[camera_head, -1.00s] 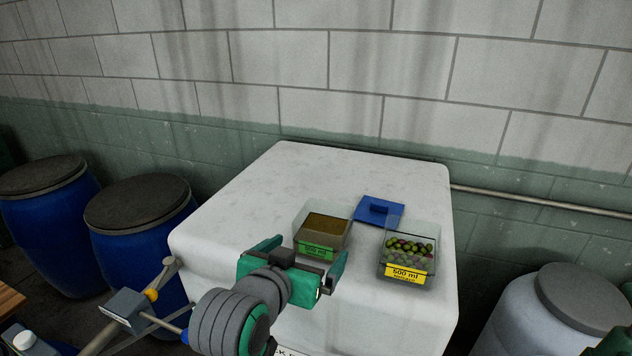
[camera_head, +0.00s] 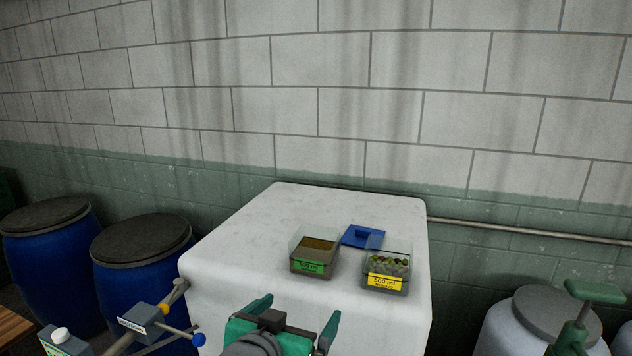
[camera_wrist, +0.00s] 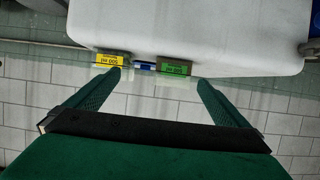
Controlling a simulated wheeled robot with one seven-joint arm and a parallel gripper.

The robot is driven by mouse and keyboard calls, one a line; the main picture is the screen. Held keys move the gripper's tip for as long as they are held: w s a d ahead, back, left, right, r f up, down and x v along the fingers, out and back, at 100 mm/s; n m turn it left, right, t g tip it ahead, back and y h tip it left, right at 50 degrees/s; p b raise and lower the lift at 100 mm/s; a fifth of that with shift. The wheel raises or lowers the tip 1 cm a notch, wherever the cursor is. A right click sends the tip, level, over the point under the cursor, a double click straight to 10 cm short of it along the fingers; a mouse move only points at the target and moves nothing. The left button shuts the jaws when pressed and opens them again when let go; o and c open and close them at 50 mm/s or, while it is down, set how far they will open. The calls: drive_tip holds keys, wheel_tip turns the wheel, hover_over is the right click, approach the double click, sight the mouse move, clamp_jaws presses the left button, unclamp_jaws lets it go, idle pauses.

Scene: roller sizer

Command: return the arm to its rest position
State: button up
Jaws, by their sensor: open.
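My gripper (camera_head: 296,314) is open and empty in front of the white block-like stand, with its two green fingers apart. In the wrist view my gripper (camera_wrist: 158,82) shows both fingers spread with nothing between them. The white stand (camera_head: 240,225) has a clear box with a green label (camera_head: 313,257) holding brownish contents. To its right is a clear box with a yellow label (camera_head: 385,282) holding green and dark olives. The gripper is apart from both boxes. Most of my arm is below the picture.
A blue lid-like piece (camera_head: 362,236) lies behind the boxes. Blue drums (camera_head: 140,260) stand at the left, and a pale drum (camera_head: 510,330) at the right. A pipe (camera_head: 530,232) runs along the wall.

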drive_tip(key=s+d+f+n+t+y, duration=0.1)
drive_tip(key=s+f+n+y, duration=0.2)
drive_tip(key=f, duration=1)
drive_tip(key=s+d+f+n+t, duration=0.15)
drive_tip(key=s+f, duration=0.45)
drive_tip(key=f, duration=0.8)
drive_tip(key=s+f+y, duration=0.1)
drive_tip(key=s+f, duration=0.5)
drive_tip(key=s, duration=0.7)
drive_tip(key=f+v, duration=0.2)
drive_tip(key=v, duration=1.3)
drive_tip(key=shift+s+d+m, duration=0.45)
drive_tip(key=shift+s+d, duration=0.05)
drive_tip(key=shift+d, duration=0.05)
